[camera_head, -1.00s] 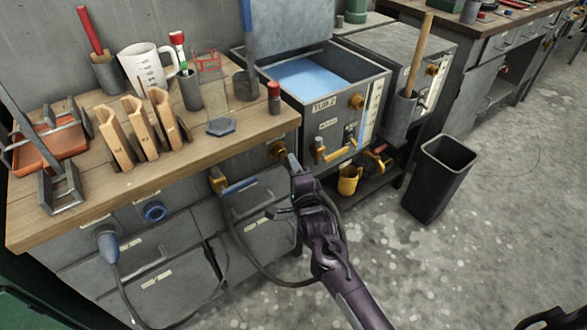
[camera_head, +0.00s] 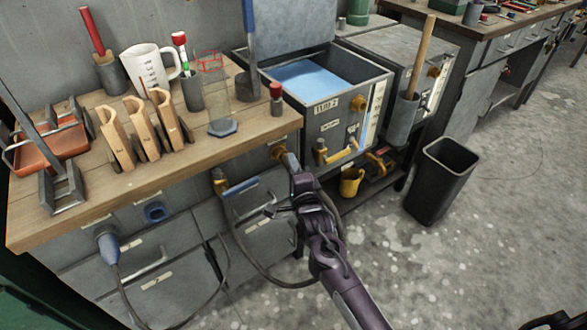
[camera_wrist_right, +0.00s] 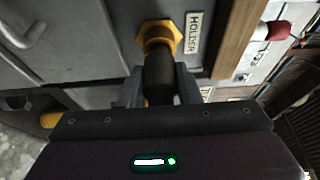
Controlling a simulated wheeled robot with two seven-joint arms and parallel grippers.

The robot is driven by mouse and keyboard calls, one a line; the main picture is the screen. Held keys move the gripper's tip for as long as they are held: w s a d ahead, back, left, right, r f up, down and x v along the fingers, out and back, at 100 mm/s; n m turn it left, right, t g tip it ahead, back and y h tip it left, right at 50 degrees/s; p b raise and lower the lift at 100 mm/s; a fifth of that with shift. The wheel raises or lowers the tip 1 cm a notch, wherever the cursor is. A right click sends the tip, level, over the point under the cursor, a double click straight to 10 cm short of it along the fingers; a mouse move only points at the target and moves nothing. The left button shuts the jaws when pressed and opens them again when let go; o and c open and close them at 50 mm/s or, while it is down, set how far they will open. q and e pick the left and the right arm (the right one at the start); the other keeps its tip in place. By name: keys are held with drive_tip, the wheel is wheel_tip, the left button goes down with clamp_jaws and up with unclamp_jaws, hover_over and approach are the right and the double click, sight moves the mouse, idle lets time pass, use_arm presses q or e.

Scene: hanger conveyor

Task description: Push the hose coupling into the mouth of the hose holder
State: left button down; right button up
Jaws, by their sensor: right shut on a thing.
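My right gripper (camera_head: 291,163) is at the bench front, below the tabletop's right corner. In the right wrist view its two grey fingers (camera_wrist_right: 158,86) are shut on the hose coupling (camera_wrist_right: 158,72), a dark cylinder. The hose holder (camera_wrist_right: 161,35) is a yellow hexagonal fitting beside a label reading HOLDER. The coupling's front end lines up with its mouth and overlaps it; I cannot tell how deep it sits. In the head view the holder (camera_head: 279,151) shows just left of the fingertips, and the fingers hide the coupling.
A black hose (camera_head: 258,268) loops below the gripper along the drawer fronts. A blue-handled yellow valve (camera_head: 238,187) is to the left. A tub (camera_head: 340,110) and a yellow cup (camera_head: 350,182) are to the right. The floor near the black bin (camera_head: 440,180) is clear.

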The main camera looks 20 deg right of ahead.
drive_tip(key=shift+w+a, duration=0.1)
drive_tip(key=shift+w, duration=0.1)
idle(0.6)
drive_tip(key=shift+w+a+r+b, duration=0.2)
drive_tip(key=shift+w+b, duration=0.1)
drive_tip(key=shift+w, duration=0.25)
idle(0.3)
drive_tip(key=o, duration=0.7)
drive_tip(key=shift+f, duration=0.15)
drive_tip(key=shift+o, duration=0.2)
drive_tip(key=o, duration=0.6)
drive_tip(key=shift+c, duration=0.2)
